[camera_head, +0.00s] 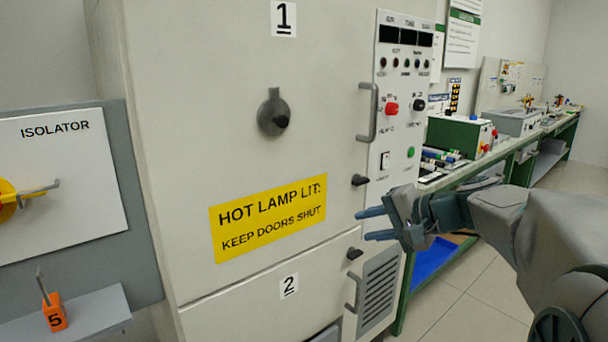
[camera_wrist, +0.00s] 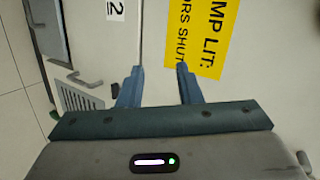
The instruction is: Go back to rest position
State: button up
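My gripper (camera_head: 375,224) is in front of the tall pale cabinet, near the right edge of its doors. Its two blue fingers point left, stand apart and have nothing between them. In the wrist view my gripper (camera_wrist: 158,84) also shows open and empty, facing the cabinet front. The upper door 1 (camera_head: 200,120) and lower door 2 (camera_head: 240,310) look shut. A yellow hot lamp sign (camera_head: 268,217) is on the upper door. I cannot tell whether the fingers touch the cabinet.
A control panel (camera_head: 400,110) with knobs and buttons is on the cabinet's right side, beside a door handle (camera_head: 368,112). A green bench (camera_head: 500,155) runs along the right. Floor (camera_head: 475,300) shows clear.

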jog(key=s+r+n+g+h+p, duration=0.2)
jog(key=s+r+n+h+p, duration=0.1)
jog(key=s+p, duration=0.8)
jog(key=s+d+r+n+g+h+p, duration=0.1)
jog(key=s+r+n+g+h+p, duration=0.2)
jog(key=s+h+p, duration=0.3)
jog(key=s+n+p, duration=0.1)
jog(key=s+p, duration=0.3)
jog(key=s, duration=0.1)
jog(key=shift+s+d+r+p, duration=0.2)
jog(key=shift+s+r+p, duration=0.05)
jog(key=shift+r+p, duration=0.15)
